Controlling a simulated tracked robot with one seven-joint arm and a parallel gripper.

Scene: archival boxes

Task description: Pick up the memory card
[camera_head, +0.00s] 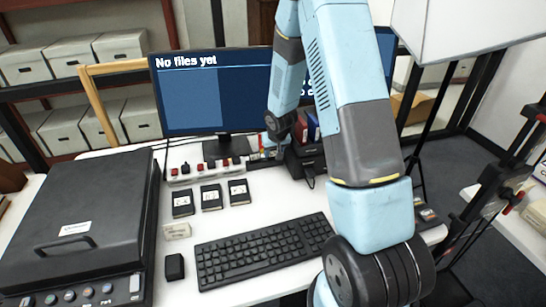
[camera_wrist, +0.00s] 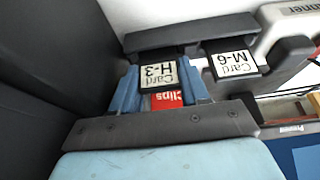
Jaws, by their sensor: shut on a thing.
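The memory card labelled "Card H-3" (camera_wrist: 158,74) sits between the blue fingers of my gripper (camera_wrist: 162,84) in the wrist view. The fingers are shut on it, and its label reads upside down. A red piece with partly covered white lettering (camera_wrist: 167,100) shows between the fingers, below the card. A second card labelled "Card M-6" (camera_wrist: 233,65) stands to the right, apart from the fingers, by a dark grey part. In the head view my arm reaches to the back of the desk, and its gripper end is mostly hidden near the black drawer unit (camera_head: 306,160).
A monitor (camera_head: 205,100) reads "No files yet". On the white desk (camera_head: 285,198) are a power strip (camera_head: 205,170), three black labelled items (camera_head: 211,197), a keyboard (camera_head: 262,250), a small black block (camera_head: 174,267) and a large black case (camera_head: 75,215). Bare desk lies behind the keyboard.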

